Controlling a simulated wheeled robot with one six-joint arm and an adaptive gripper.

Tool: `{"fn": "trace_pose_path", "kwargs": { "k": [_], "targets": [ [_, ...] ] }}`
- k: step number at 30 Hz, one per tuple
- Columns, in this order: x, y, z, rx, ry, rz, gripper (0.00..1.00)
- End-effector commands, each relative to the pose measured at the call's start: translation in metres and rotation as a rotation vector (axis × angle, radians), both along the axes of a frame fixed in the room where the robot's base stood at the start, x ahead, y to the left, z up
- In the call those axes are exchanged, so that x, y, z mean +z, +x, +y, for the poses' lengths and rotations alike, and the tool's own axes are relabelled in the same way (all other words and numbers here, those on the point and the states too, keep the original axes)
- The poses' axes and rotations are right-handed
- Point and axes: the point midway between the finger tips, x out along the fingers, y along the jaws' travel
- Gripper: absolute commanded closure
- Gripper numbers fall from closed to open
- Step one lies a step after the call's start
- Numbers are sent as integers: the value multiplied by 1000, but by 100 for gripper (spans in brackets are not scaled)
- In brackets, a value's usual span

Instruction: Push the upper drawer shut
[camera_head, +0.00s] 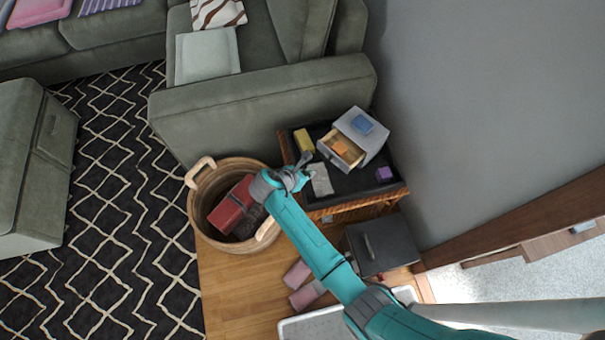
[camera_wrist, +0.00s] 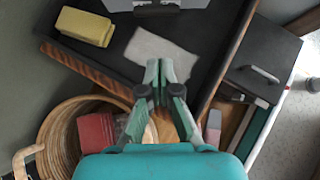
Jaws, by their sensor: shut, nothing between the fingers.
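A small light-grey drawer cabinet (camera_head: 371,137) stands on the black-topped side table. Its drawer (camera_head: 338,153) is pulled out toward the lower left, with a wooden inside and an orange block (camera_head: 340,147) in it. Whether another drawer lies below it cannot be told. In the wrist view a grey front (camera_wrist: 185,4) with a dark handle shows at the top edge, cut off. My gripper (camera_head: 305,158) is shut and empty, left of the drawer in the head view. In the wrist view my gripper (camera_wrist: 160,66) is over the table's near edge, below the grey front and apart from it.
The table's black top (camera_head: 356,188) holds a yellow block (camera_head: 303,140), a pale flat card (camera_head: 320,179) and a purple block (camera_head: 384,173). A blue block (camera_head: 362,124) sits on the cabinet. A wicker basket (camera_head: 199,210) and dark-grey box (camera_head: 383,245) flank the table.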

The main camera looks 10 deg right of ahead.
Motion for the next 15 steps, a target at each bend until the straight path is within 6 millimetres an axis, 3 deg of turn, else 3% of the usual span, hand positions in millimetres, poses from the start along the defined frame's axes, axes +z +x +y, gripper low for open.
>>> {"fn": "trace_pose_path", "kwargs": {
  "k": [5,15],
  "targets": [
    [-23,12,-21,-3,0,0,100],
    [-23,30,-52,-1,1,-2,100]
  ]
}}
